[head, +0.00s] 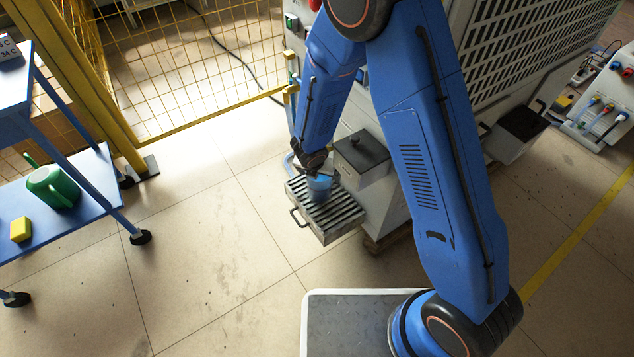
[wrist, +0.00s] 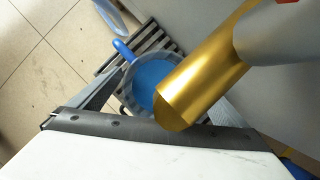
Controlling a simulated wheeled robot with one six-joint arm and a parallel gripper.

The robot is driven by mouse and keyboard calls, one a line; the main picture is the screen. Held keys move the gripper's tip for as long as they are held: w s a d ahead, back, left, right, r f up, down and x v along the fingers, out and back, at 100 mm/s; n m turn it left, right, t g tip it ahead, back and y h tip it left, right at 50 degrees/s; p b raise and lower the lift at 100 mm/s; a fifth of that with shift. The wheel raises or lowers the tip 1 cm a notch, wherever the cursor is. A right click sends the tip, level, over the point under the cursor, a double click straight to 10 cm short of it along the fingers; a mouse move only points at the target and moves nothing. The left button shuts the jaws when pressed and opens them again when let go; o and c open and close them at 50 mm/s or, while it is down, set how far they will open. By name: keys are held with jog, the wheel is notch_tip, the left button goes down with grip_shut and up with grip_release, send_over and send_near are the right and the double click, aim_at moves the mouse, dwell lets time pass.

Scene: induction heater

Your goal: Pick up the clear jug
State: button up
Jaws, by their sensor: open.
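The clear jug (head: 319,188), with blue liquid in it, stands upright on a slatted metal tray (head: 341,217) at the machine's side. In the wrist view the jug (wrist: 146,84) is seen from above, its blue handle (wrist: 123,49) pointing to the upper left. My gripper (head: 317,168) is open, right at the jug's top in the head view. In the wrist view its grey fingers lie to the left and right of the jug. A gold cylinder covers part of the jug there, so I cannot tell whether the fingers touch it.
The gold cylinder (wrist: 200,87) reaches over the jug from the right. A grey box (head: 362,158) sits on the machine beside the tray. A blue cart (head: 88,205) with a green can (head: 54,187) and yellow block (head: 20,229) stands left. Floor between is clear.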

jog(key=c, duration=2.2)
jog(key=shift+r, duration=0.15)
